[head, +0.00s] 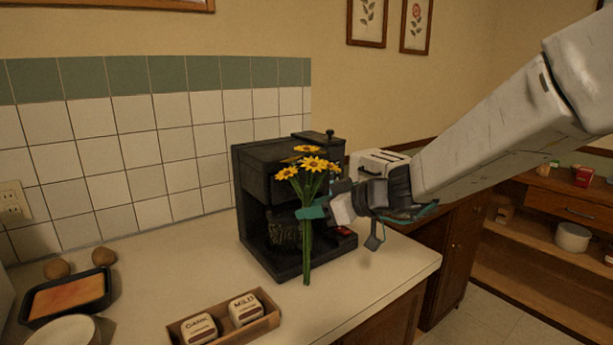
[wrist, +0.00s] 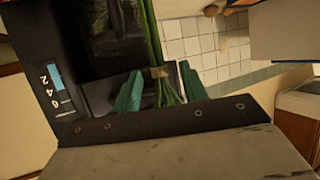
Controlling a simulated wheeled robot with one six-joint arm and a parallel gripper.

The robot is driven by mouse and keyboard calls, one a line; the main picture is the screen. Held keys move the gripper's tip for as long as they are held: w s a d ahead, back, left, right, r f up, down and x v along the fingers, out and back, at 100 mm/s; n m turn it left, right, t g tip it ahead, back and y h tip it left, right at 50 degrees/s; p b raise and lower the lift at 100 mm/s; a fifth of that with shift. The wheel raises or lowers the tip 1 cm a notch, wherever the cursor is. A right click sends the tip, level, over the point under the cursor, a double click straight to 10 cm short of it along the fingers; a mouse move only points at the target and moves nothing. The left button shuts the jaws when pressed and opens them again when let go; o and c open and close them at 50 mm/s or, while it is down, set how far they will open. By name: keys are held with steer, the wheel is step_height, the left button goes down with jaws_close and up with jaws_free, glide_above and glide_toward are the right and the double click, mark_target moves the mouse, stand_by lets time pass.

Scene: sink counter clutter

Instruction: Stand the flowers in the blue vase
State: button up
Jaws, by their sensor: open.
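The flowers (head: 307,190) are a bunch with yellow heads and long green stems, upright in front of the black coffee machine. My gripper (head: 313,212) is at the stems from the right, its teal fingers open. In the wrist view the stems (wrist: 152,35), with a tan tie around them, pass between the two spread fingers of my gripper (wrist: 160,92). I cannot tell whether the stem ends touch the counter. I see no blue vase in either view.
The coffee machine (head: 262,165) stands close behind the flowers. A wooden box (head: 262,328) with two labelled jars is at the front. A dark tray (head: 66,311) of orange food, a white bowl (head: 72,331) and round brown items are left. A white toaster (head: 378,161) is behind my gripper.

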steer(key=shift+x, duration=1.15)
jaws_close()
steer(key=shift+r, duration=0.1)
